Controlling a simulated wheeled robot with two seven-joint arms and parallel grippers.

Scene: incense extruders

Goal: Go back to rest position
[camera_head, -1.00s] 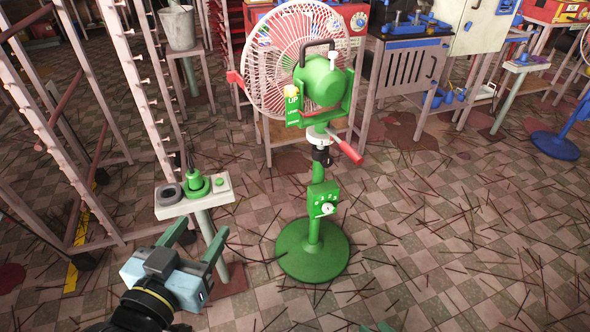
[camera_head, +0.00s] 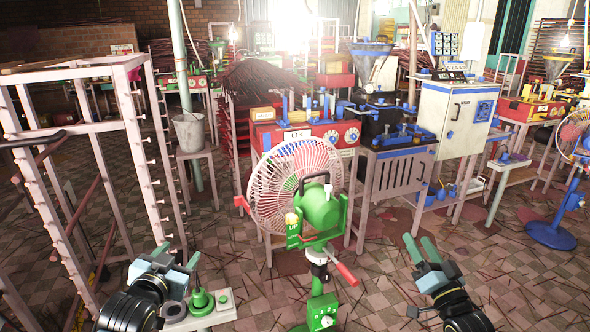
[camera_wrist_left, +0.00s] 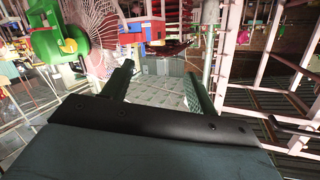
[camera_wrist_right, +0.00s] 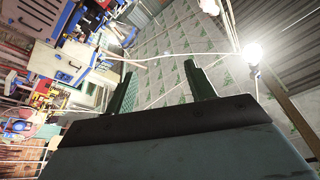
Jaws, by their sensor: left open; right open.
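My left gripper (camera_head: 175,258) is at the lower left of the head view, open and empty, over the small white stand (camera_head: 222,304) with a green plug-like part (camera_head: 201,299). Its spread green fingers also show in the left wrist view (camera_wrist_left: 158,84). My right gripper (camera_head: 421,246) is at the lower right of the head view, open and empty, over bare floor. Its fingers show apart in the right wrist view (camera_wrist_right: 162,85). Between the two grippers stands the green pedestal fan (camera_head: 322,208). Neither gripper touches the fan.
A pale rack (camera_head: 133,150) stands on the left, close to my left arm. Behind the fan are a red machine (camera_head: 262,134), a grey table (camera_head: 401,178) and a white cabinet (camera_head: 446,118). A blue fan (camera_head: 552,234) stands far right. Tiled floor strewn with sticks is clear at right.

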